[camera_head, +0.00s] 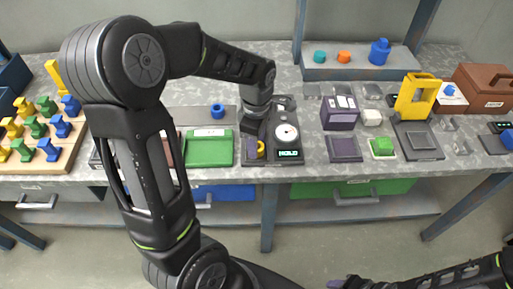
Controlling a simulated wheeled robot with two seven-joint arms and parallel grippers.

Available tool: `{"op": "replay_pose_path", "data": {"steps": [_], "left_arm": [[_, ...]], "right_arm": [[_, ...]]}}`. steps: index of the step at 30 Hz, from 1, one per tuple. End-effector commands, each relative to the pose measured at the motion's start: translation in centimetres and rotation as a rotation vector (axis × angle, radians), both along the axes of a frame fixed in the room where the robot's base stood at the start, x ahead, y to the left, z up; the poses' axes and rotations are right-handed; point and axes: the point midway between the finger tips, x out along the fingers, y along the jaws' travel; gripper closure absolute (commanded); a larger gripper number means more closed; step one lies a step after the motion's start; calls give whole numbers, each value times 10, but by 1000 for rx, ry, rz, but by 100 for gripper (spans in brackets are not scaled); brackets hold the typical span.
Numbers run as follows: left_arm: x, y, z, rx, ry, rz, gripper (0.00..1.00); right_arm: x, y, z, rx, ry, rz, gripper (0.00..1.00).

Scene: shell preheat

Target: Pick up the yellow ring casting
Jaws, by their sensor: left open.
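The yellow ring casting (261,149) is small and partly hidden, on or just above the dark device at the middle of the bench. My left gripper (255,133) points down right over it, with its jaws open. The fingers cover part of the ring, and I cannot tell whether they touch it. My right arm comes in at the lower right, in front of the bench. Its gripper end (342,284) is cut by the bottom edge, and its jaws cannot be made out.
The device's round dial (286,134) and display are just right of the gripper. A green case (209,148) and a blue ring (217,111) are to the left. A wooden tray (70,156) holds several coloured castings. A purple box (340,114) and yellow frame (417,96) stand right.

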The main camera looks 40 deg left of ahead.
Motion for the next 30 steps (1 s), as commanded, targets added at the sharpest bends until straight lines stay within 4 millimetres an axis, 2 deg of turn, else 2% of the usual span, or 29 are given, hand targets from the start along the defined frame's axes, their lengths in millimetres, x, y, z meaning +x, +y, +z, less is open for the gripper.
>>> {"op": "replay_pose_path", "data": {"steps": [11,27,30], "left_arm": [[0,0,0,0,0,0,58],[0,0,0,0,0,0,100],[0,0,1,0,-1,0,100]], "right_arm": [[0,0,0,0,0,0,53],[0,0,0,0,0,0,53],[0,0,0,0,0,0,53]]}}
